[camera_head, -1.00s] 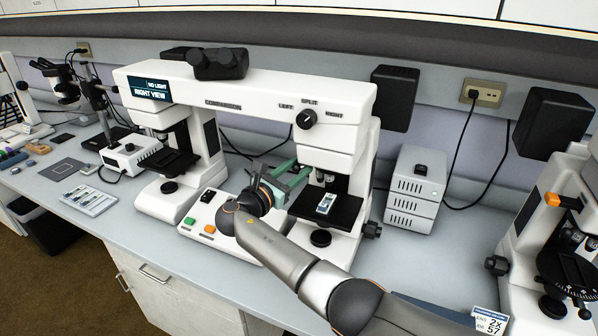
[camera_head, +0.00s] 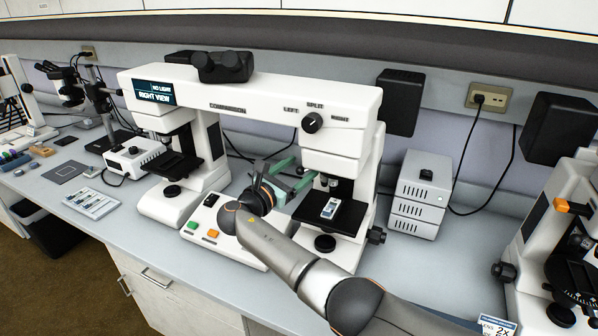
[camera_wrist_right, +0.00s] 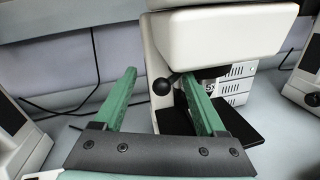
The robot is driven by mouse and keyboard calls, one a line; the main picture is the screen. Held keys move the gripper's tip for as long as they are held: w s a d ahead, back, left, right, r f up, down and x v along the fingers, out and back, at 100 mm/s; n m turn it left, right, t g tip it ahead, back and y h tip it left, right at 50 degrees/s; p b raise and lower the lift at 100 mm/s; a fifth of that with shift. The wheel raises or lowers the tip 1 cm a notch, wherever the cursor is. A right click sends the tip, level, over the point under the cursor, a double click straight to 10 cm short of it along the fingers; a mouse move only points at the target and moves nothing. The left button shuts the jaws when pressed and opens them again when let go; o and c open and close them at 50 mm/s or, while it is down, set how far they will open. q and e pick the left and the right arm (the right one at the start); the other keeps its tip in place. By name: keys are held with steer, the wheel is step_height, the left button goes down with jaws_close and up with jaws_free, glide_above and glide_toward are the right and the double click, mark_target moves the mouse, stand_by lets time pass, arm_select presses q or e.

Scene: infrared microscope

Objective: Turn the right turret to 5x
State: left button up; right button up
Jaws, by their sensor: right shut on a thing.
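The right turret (camera_head: 322,182) hangs under the right head of the white comparison microscope (camera_head: 250,97), above the black right stage (camera_head: 352,219). In the right wrist view, the turret (camera_wrist_right: 210,74) carries a "5X" label on its visible side. My right gripper (camera_head: 293,180) reaches in from the left side of the turret. My left gripper is out of view.
A slide (camera_head: 330,208) lies on the right stage. A control box with green and orange buttons (camera_head: 212,233) stands left of it under my arm. A white vented box (camera_head: 420,195) is to the right. Another microscope (camera_head: 560,225) stands at the far right.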

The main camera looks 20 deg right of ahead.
steer(key=shift+w+d+r, duration=0.1)
steer(key=shift+d, duration=0.3)
steer(key=shift+s+a, duration=0.25)
steer(key=shift+a, duration=0.15)
steer(key=v, duration=1.2)
steer(key=shift+a, duration=0.1)
